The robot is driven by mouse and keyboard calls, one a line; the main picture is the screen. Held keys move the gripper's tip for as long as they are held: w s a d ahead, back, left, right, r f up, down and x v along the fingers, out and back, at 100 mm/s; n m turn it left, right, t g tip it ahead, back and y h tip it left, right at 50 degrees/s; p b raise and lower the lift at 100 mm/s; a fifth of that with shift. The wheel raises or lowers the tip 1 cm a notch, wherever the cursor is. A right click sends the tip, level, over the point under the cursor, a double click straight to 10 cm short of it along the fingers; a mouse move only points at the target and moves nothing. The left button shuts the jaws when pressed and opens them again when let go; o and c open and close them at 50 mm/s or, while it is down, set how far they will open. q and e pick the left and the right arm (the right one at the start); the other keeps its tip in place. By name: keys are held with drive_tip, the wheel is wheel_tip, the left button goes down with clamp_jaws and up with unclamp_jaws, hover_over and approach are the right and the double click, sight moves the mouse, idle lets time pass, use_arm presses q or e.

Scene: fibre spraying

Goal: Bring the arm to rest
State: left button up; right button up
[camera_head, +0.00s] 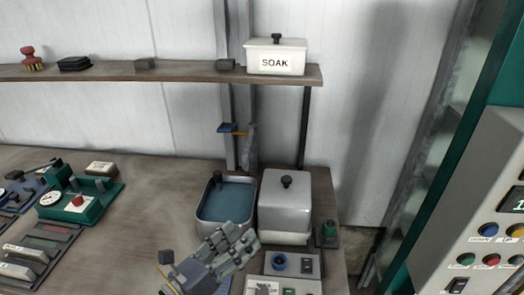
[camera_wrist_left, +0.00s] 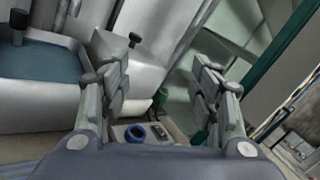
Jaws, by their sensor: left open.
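My left gripper (camera_head: 232,248) is at the lower middle of the head view, in front of a blue-filled basin and a lidded grey box. In the left wrist view its two fingers (camera_wrist_left: 160,98) stand wide apart with nothing between them. The space beyond the fingers shows the grey box and a small control panel with a blue ring. My right gripper is in neither view.
The basin (camera_head: 226,200) and lidded box (camera_head: 286,202) stand at the table's right end. The control panel (camera_head: 292,264) is in front of them. A shelf (camera_head: 110,72) holds the SOAK container (camera_head: 276,57). Green tools (camera_head: 80,200) lie left; the table's middle is clear.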

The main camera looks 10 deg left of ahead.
use_arm(q)
drive_tip(key=a+r+n+t+y, duration=0.45)
drive_tip(key=a+n+y, duration=0.6)
drive_tip(key=n, duration=0.55)
drive_tip(key=s+a+f+n+g+y, duration=0.2)
drive_tip(key=a+f+n+g+y, duration=0.15)
drive_tip(key=f+n, duration=0.3)
drive_tip(key=s+a+f+n+g+y, duration=0.2)
drive_tip(key=s+a+f+n+g, duration=0.15)
drive_tip(key=a+f+n, duration=0.35)
drive_tip(key=s+d+f+n+g+h, duration=0.3)
drive_tip(key=s+d+f+g, duration=0.2)
drive_tip(key=s, duration=0.2)
drive_tip(key=s+d+f+n+g+h, duration=0.2)
drive_tip(key=s+d+f+n+g, duration=0.25)
drive_tip(key=s, duration=0.35)
wheel_tip(320, 180, down, 28)
drive_tip(key=s+d+m+g+b, duration=0.1)
drive_tip(key=s+b, duration=0.1)
drive_tip(key=s+a+f+g, duration=0.1)
drive_tip(key=s+a+f, duration=0.1)
drive_tip(key=s+f, duration=1.4)
drive_tip(key=shift+s+a+f+b, duration=0.35)
drive_tip(key=shift+f+b, duration=0.1)
drive_tip(key=shift+f, duration=0.3)
